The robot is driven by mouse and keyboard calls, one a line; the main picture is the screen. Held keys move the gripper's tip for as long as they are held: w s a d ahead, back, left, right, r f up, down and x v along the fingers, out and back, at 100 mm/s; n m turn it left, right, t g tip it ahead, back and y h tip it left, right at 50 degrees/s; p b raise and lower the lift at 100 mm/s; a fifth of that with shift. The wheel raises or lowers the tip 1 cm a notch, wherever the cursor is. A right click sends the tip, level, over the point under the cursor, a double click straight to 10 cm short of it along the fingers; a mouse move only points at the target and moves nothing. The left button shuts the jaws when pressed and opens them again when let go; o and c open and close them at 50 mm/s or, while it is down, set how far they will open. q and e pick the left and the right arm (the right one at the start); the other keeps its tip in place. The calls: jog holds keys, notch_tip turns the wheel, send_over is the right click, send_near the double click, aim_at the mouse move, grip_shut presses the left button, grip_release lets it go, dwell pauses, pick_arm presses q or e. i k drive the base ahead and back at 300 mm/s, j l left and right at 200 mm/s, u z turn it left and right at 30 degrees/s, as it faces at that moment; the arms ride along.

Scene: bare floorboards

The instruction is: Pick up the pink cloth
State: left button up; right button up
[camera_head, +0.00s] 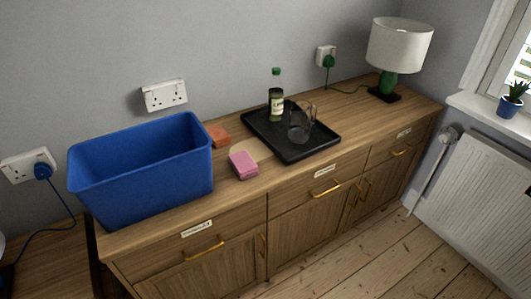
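A small pink block-like item (243,165), which looks like the folded pink cloth, lies on the wooden sideboard top near its front edge. It sits between the blue bin and the black tray. Its fine texture is too small to tell. Neither of my grippers shows in the head view.
A blue bin (141,203) stands to the left of the pink item. An orange-brown block (217,135) lies behind it. A black tray (322,152) to the right holds a green bottle (276,100) and a glass jug (300,125). A white-shaded lamp (399,45) stands far right.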

aim_at(241, 162)
jog(key=i+l, duration=0.1)
jog(key=l, duration=0.6)
jog(key=i+l+u, duration=0.15)
jog(key=l, duration=0.55)
jog(key=k, duration=0.05)
